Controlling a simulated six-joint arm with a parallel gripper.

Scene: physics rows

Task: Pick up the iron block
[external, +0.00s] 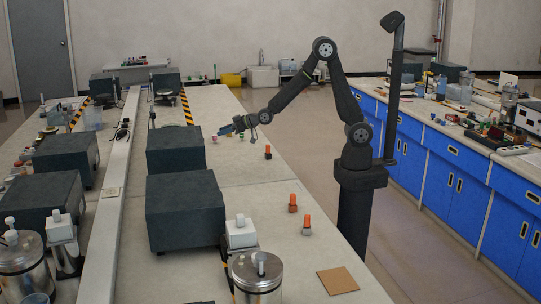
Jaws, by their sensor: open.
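My gripper (226,130) is over the far part of the pale bench, pointing left, beside a dark grey box. It is open, with nothing seen between its fingers. I cannot single out the iron block with certainty; no small object in view is clearly an iron block. A small pinkish object (214,139) is just below and left of my gripper, too small to identify. A small dark object with an orange top (268,152) stands to the right of and nearer than my gripper.
Large dark grey boxes (187,212) line the bench's left side. Two orange-topped pieces (293,203) stand near its right edge. A brown square plate (338,280) and a metal canister (256,282) are in front. The bench's middle (250,195) is mostly clear.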

